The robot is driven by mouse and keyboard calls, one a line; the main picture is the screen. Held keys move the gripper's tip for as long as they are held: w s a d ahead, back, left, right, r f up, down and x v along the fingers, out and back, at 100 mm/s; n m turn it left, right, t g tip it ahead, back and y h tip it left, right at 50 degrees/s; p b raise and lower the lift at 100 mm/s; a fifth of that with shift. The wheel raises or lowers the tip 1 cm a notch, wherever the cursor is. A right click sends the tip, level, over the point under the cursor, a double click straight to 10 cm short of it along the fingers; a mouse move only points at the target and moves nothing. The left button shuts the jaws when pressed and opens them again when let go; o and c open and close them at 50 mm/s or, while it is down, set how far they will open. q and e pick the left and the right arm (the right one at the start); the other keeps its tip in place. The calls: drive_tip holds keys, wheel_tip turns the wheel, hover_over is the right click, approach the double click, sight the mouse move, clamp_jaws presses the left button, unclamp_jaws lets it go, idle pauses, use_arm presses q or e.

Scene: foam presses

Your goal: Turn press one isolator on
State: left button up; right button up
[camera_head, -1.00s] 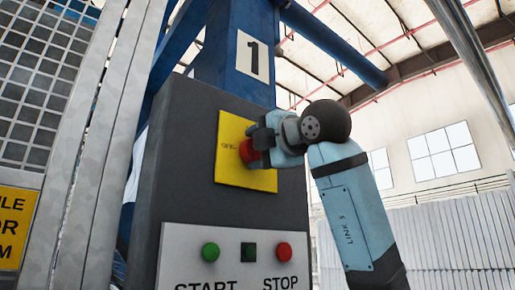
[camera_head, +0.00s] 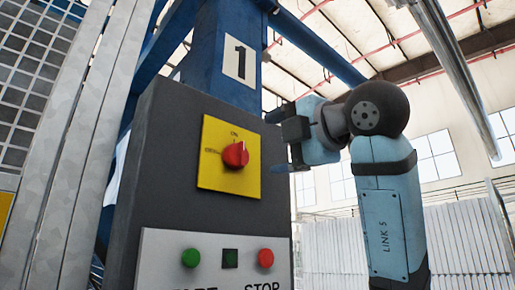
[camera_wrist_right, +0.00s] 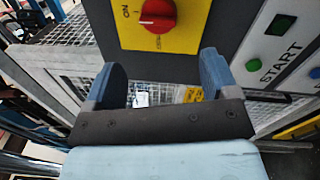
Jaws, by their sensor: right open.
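The press one isolator is a red rotary knob (camera_head: 235,155) on a yellow plate (camera_head: 213,181), on the dark grey cabinet below the "1" sign. It also shows at the top of the right wrist view (camera_wrist_right: 158,14). Its small white mark appears to point toward the ON label, away from the OFF label. My right gripper (camera_head: 290,150) is open and empty, to the right of the knob and apart from it. Its two blue fingers (camera_wrist_right: 163,78) show in the wrist view with nothing between them. My left gripper is not in view.
Below the plate is a white panel (camera_head: 211,255) with a green START button (camera_head: 191,257), a dark square button (camera_head: 230,258) and a red STOP button (camera_head: 265,257). A mesh guard with metal posts (camera_head: 75,150) stands at the left. There is open space right of the cabinet.

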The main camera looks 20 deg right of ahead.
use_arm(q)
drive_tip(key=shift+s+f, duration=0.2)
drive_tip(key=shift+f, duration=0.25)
use_arm(e)
drive_tip(key=v, duration=0.3)
drive_tip(key=shift+s+d, duration=0.1)
drive_tip(key=shift+s, duration=0.1)
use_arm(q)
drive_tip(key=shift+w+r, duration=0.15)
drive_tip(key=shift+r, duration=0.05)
